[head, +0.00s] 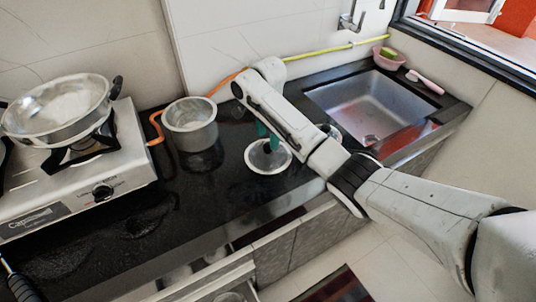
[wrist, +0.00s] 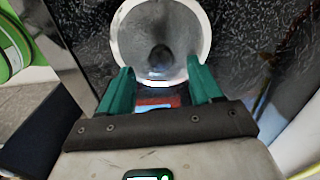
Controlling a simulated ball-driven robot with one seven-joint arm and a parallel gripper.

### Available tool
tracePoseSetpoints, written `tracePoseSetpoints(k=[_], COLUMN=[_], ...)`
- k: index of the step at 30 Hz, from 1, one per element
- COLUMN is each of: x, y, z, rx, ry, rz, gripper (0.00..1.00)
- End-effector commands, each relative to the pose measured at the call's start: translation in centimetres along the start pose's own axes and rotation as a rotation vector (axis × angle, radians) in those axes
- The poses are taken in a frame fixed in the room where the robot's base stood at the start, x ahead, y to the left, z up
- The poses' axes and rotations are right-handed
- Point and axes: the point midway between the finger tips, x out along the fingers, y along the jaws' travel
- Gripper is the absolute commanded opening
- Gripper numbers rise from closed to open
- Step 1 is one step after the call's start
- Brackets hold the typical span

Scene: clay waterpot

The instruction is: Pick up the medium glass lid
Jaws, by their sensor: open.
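The glass lid (head: 267,160) is round with a pale rim and lies on the black counter, right of the metal pot. In the wrist view the lid (wrist: 160,24) fills the top middle, with a dark round knob (wrist: 160,57) at its centre. My gripper (head: 268,134) has teal fingers and hangs at the far side of the lid, partly hidden by my arm. In the wrist view my gripper (wrist: 161,70) is open and empty. Its fingertips overlap the lid's near edge, one on each side of the knob. I cannot tell whether they touch the lid.
A stove (head: 92,172) with a pan (head: 58,108) is further left. The sink (head: 370,105) is at the right, and a rounded item (head: 330,131) is partly hidden behind my arm. The front left counter is mostly clear.

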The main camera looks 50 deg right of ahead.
Motion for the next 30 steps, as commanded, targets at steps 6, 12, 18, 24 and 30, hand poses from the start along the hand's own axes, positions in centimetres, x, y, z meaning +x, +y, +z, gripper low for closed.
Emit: tracePoseSetpoints(k=[6, 12, 18, 24, 30], x=[3.0, 3.7, 3.6, 3.6, 3.6], y=[0.0, 0.0, 0.0, 0.0, 0.0], z=[-0.1, -0.1, -0.1, -0.1, -0.1], rx=[0.001, 0.000, 0.000, 0.000, 0.000], ry=[0.001, 0.000, 0.000, 0.000, 0.000], rz=[0.002, 0.000, 0.000, 0.000, 0.000], gripper=[0.64, 0.64, 0.58, 0.38, 0.19])
